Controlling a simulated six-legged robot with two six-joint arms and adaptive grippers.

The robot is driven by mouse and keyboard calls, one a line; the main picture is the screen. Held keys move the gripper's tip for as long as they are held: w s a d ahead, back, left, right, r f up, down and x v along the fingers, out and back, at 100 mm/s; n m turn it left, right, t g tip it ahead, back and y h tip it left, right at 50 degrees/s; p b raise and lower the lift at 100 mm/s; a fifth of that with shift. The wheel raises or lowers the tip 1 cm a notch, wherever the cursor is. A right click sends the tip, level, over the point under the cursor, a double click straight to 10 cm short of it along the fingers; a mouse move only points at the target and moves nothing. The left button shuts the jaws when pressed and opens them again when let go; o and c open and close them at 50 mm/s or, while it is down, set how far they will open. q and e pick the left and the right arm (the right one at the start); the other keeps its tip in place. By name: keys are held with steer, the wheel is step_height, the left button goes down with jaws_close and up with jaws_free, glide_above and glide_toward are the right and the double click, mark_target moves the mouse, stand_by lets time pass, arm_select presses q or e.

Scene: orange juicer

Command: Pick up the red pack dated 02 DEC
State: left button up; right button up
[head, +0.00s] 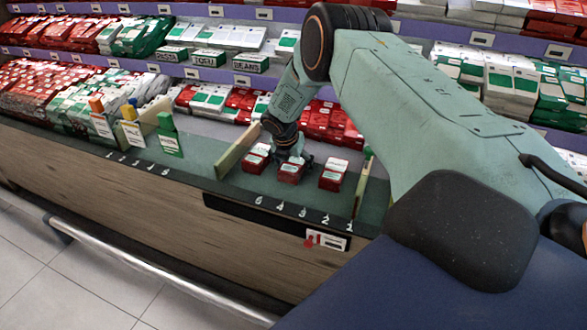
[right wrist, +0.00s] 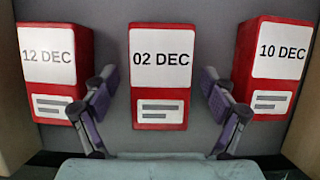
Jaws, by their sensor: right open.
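The red pack dated 02 DEC (right wrist: 162,107) has a white label and stands in the middle of three red packs in the right wrist view. It is the middle pack (head: 290,175) under my right arm in the head view. My right gripper (right wrist: 158,82) is open, with one finger on each side of this pack and visible gaps between. In the head view the right gripper (head: 292,158) is small and partly hidden by its own wrist. My left gripper is not in view.
The 12 DEC pack (right wrist: 50,75) and the 10 DEC pack (right wrist: 275,68) stand on either side, close to the fingers. A wooden divider (head: 238,150) borders the packs' bay on the counter. Stocked shelves (head: 225,40) rise behind.

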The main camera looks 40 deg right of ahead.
steer(key=shift+d+f, duration=0.1)
steer(key=shift+f, duration=0.15)
steer(key=shift+f, duration=0.15)
stand_by(0.3)
steer(key=c, duration=1.4)
